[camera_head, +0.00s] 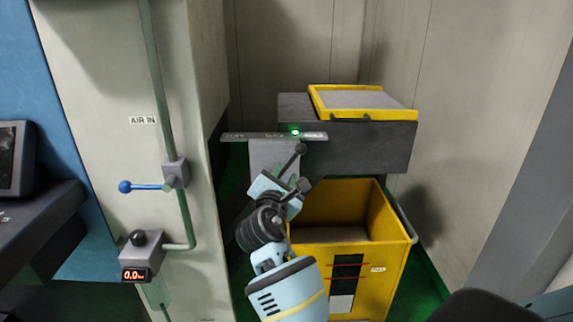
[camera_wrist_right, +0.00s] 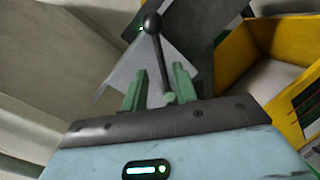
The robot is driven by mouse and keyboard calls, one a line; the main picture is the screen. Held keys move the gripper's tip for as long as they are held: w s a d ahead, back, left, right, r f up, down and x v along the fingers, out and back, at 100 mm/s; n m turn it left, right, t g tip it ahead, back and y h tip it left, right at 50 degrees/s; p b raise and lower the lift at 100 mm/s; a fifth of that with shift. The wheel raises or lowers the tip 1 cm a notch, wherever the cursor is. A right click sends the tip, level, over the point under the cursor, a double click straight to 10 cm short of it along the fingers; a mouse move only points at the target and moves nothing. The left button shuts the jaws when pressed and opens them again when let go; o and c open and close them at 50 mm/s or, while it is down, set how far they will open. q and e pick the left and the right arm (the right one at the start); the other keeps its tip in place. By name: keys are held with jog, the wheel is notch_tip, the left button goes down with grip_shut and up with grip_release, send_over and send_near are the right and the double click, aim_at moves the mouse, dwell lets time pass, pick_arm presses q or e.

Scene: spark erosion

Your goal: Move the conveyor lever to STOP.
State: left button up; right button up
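The conveyor lever (camera_head: 299,149) is a dark rod with a black ball knob, in front of a grey plate below a label strip (camera_head: 240,137). A green light (camera_head: 295,132) glows on the strip; its lettering is too small to read. My right gripper (camera_head: 288,178) is at the lever. In the right wrist view, the lever (camera_wrist_right: 152,24) rises between the two green fingers of my right gripper (camera_wrist_right: 160,88). The fingers are apart, with gaps visible beside the rod, and the knob stands beyond their tips. My left gripper is not in view.
A grey conveyor housing (camera_head: 365,148) with a yellow-framed tray (camera_head: 405,106) stands behind. A yellow bin (camera_head: 385,255) is just right of my right arm. A machine column (camera_head: 95,80) with a blue-handled air valve (camera_head: 126,187) and a display box (camera_head: 136,274) stands left.

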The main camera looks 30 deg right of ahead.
aim_at(290, 164)
jog(key=x, duration=0.7)
jog(key=shift+w+d, duration=0.1)
jog(key=shift+d, duration=0.05)
jog(key=shift+c, duration=0.2)
grip_shut()
